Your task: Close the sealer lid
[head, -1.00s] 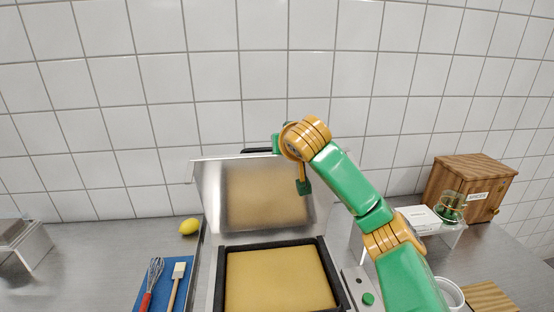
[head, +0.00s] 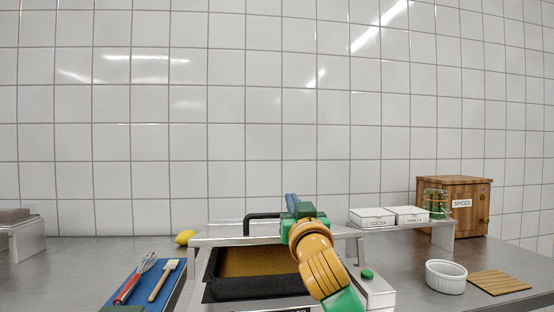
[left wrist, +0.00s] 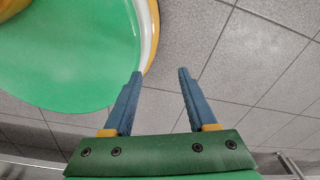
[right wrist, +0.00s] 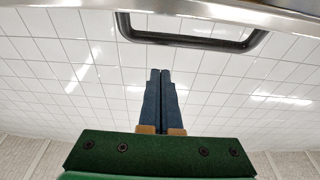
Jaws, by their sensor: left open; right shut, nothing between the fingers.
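The sealer's metal lid (head: 215,241) is seen nearly edge-on in the head view, tilted forward above the base with a gap under it. Its black handle (head: 262,215) sticks up from the lid and also shows in the right wrist view (right wrist: 190,43). Below lies the black-framed base (head: 255,288) with a tan pad (head: 258,263). My right gripper (head: 292,203) is shut and empty at the right end of the handle; contact cannot be told. My left gripper (left wrist: 160,73) is open and empty over floor tiles.
A whisk (head: 136,278) and brush (head: 163,280) lie on a blue mat left of the sealer, near a lemon (head: 185,237). To the right are a green button (head: 367,275), white ramekin (head: 445,277), wooden mat (head: 499,283), white boxes (head: 372,217) and a spice cabinet (head: 470,203).

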